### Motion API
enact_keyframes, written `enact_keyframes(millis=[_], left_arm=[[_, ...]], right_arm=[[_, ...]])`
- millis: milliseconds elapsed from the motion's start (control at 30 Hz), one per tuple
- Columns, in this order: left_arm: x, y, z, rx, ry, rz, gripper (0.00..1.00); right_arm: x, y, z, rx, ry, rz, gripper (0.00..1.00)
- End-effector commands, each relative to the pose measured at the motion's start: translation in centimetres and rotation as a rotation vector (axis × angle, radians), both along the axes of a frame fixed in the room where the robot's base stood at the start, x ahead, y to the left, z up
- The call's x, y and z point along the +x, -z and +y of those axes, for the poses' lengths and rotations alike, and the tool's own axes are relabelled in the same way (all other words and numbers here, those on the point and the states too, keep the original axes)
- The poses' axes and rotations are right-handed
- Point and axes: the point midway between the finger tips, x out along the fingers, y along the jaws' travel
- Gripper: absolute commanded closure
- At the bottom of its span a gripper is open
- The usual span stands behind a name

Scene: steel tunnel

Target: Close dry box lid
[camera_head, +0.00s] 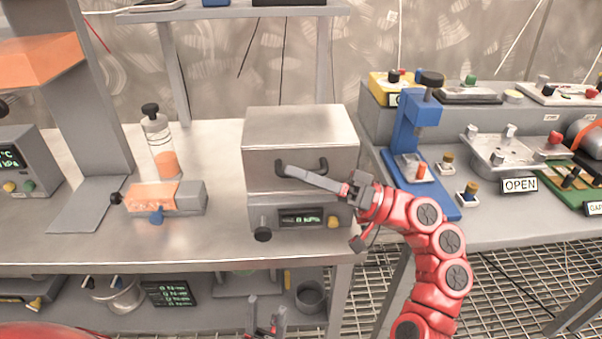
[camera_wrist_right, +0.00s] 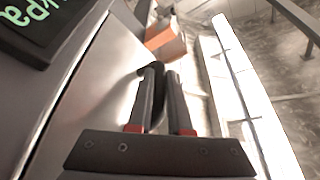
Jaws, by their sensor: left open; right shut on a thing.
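The dry box (camera_head: 300,128) is a grey steel box on the bench, with a display panel (camera_head: 300,217) and knobs low on its front. A dark curved handle (camera_head: 318,166) sits on the front of its lid and also shows in the right wrist view (camera_wrist_right: 156,75). The lid looks down or nearly down; I cannot tell if a gap remains. My right gripper (camera_head: 290,172) is shut on the handle, its fingers (camera_wrist_right: 160,82) on either side of it. My left gripper (camera_head: 266,306) is open and empty, low in front of the bench.
Left on the bench (camera_head: 100,240) are an orange-and-grey device (camera_head: 165,197) and a bottle (camera_head: 160,142). A blue press (camera_head: 415,130) stands close on the right, beside my right arm. A shelf with instruments lies below the bench top.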

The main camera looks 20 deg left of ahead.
Motion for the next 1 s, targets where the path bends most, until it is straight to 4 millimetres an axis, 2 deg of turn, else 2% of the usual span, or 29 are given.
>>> enact_keyframes(millis=[67,100,267,767,867,1000], left_arm=[[0.0,0.1,0.0,0.0,0.0,0.0,0.5],[0.0,0.1,0.0,0.0,0.0,0.0,0.5],[0.0,0.1,0.0,0.0,0.0,0.0,0.5],[0.0,0.0,0.0,0.0,0.0,0.0,0.5],[0.0,-0.1,0.0,0.0,0.0,0.0,0.5],[0.0,-0.3,0.0,0.0,0.0,0.0,0.5]], right_arm=[[0.0,0.5,0.1,-0.01,-0.004,0.003,1.0],[0.0,0.5,0.1,-0.01,-0.005,0.004,0.81],[0.0,0.4,0.1,-0.008,-0.005,0.003,0.53],[0.1,0.4,-0.4,-0.005,-0.001,0.002,0.53],[0.3,0.7,-1.5,-0.005,0.0,0.003,0.53],[0.8,1.6,-4.5,-0.005,0.004,0.007,0.53]])
